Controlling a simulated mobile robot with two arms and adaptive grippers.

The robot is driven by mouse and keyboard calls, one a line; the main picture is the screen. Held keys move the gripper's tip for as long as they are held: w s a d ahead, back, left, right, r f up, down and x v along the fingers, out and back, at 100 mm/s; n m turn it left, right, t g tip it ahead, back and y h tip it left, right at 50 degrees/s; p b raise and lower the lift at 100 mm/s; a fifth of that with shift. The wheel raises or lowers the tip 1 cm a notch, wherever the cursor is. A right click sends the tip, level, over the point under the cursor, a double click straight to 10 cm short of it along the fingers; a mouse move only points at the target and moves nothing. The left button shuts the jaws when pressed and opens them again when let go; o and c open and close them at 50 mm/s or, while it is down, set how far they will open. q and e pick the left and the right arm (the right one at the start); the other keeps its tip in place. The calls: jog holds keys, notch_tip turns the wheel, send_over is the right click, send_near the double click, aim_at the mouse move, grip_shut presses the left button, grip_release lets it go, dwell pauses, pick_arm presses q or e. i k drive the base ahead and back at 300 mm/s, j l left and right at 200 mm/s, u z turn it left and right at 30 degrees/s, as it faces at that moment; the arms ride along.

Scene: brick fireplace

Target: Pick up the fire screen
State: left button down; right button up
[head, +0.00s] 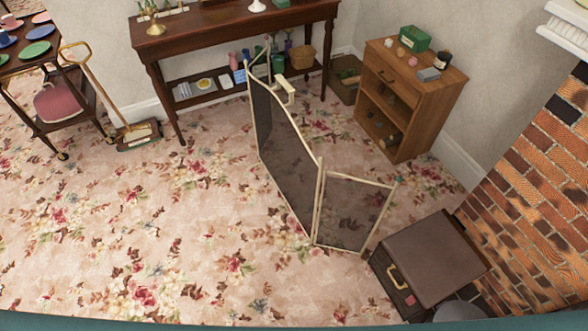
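The fire screen (284,150) stands upright on the floral carpet in the middle of the head view. It has dark mesh panels in a cream frame, with a long middle panel and angled side panels. The near side panel (352,212) turns to the right. The far panel, near the dark side table, is seen nearly edge-on. A cream handle (286,89) sits at the top of the middle panel. Neither of my grippers is in view.
A dark side table (228,30) stands behind the screen, a wooden cabinet (398,93) to its right. A brown box (436,258) sits by the brick fireplace (540,190). A trolley (78,97) and carpet sweeper (138,132) are at left. Carpet at left front is clear.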

aim_at(284, 152)
jog(key=i+j+z, duration=0.1)
jog(key=z, duration=0.95)
jog(key=j+z, duration=0.35)
jog(key=j, duration=0.4)
jog(key=j+z, duration=0.35)
jog(key=j, duration=0.45)
jog(key=k+j+z, duration=0.1)
jog(key=j+z, duration=0.3)
jog(key=j, duration=0.35)
